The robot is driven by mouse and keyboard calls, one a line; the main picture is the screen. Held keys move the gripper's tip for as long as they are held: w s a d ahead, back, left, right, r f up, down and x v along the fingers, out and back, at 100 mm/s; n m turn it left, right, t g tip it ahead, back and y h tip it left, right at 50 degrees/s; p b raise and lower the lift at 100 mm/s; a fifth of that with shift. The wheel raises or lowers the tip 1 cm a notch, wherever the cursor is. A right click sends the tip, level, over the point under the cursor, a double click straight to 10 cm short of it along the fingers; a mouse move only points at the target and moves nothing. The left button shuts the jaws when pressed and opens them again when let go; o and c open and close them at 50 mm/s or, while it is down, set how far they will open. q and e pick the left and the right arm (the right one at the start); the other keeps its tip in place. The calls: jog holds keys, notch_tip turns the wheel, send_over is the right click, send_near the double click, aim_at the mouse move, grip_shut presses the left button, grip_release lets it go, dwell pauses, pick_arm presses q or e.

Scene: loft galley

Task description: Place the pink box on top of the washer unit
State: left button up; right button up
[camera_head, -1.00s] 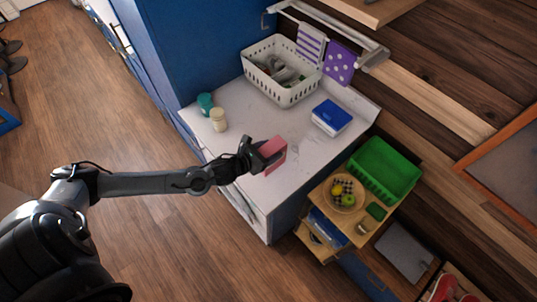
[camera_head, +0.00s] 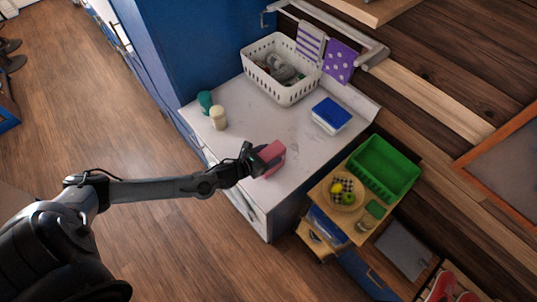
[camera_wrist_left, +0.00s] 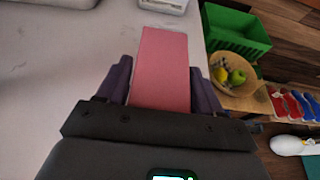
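The pink box (camera_head: 272,157) is between the fingers of my left gripper (camera_head: 262,158), over the front part of the white washer unit top (camera_head: 245,130). In the left wrist view the pink box (camera_wrist_left: 162,70) stands out from between the two purple-dark fingers (camera_wrist_left: 160,85), which press on its sides. I cannot tell whether the box's underside touches the top. The washer unit's white top (camera_wrist_left: 60,75) also shows in the left wrist view. My right gripper is not in view.
On the top stand a white basket (camera_head: 283,88), a blue-lidded box (camera_head: 331,114), a teal jar (camera_head: 205,101) and a cream jar (camera_head: 218,118). A wooden cart (camera_head: 325,200) with a green bin (camera_head: 383,168) and fruit bowl is at right. The top's middle is clear.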

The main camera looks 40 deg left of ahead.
pick_arm(q)
jog(key=shift+o, duration=1.4)
jog(key=shift+r, duration=0.1)
